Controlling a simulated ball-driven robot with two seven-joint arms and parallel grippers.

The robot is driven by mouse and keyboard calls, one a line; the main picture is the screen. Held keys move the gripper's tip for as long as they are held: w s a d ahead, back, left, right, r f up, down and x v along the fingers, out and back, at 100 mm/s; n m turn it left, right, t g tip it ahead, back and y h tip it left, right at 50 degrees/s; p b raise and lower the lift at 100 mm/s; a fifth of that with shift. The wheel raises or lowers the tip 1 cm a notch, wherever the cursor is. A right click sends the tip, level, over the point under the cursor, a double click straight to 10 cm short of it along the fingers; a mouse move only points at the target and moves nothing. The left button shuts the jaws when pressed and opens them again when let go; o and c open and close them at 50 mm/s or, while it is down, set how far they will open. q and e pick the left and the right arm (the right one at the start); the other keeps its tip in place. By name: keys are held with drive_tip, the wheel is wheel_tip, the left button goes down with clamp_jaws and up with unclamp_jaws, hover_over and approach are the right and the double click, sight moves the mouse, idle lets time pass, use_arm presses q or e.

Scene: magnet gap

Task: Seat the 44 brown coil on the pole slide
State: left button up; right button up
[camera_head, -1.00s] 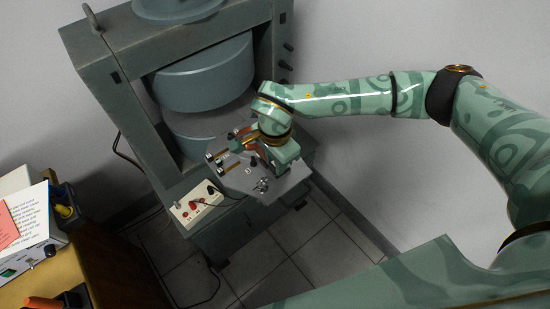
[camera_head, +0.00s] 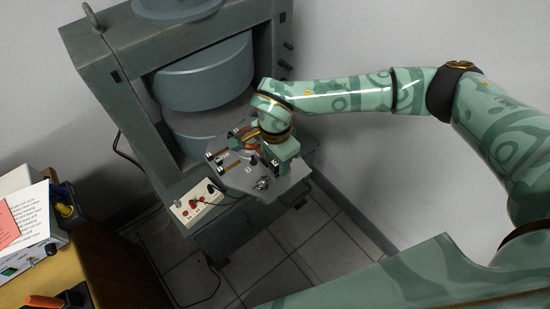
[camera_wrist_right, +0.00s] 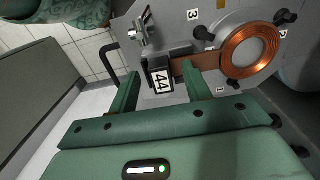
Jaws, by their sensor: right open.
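The brown coil (camera_wrist_right: 249,51) is a copper-coloured ring lying on the grey slide plate (camera_wrist_right: 188,14), around a grey round face. Its brown strap (camera_wrist_right: 203,61) runs to a black block with a white 44 label (camera_wrist_right: 161,79). My right gripper (camera_wrist_right: 161,84) is open, with one green finger on each side of the labelled block. Contact with the block cannot be told. In the head view my right gripper (camera_head: 268,148) is over the slide plate (camera_head: 240,180) and partly hides the coil. My left gripper is not in view.
The large grey magnet frame (camera_head: 125,120) with round poles (camera_head: 205,75) stands just behind the plate. Black knobs (camera_wrist_right: 286,16) and a metal clamp (camera_wrist_right: 140,32) rise from the plate. A white switch box (camera_head: 196,203) sits at left front. A desk (camera_head: 100,262) is at lower left.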

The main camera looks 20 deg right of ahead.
wheel_tip(320, 180, up, 16)
drive_tip(key=p, duration=0.3)
drive_tip(key=shift+f+p, duration=0.15)
drive_tip(key=shift+p, duration=0.2)
drive_tip(key=shift+f, duration=0.1)
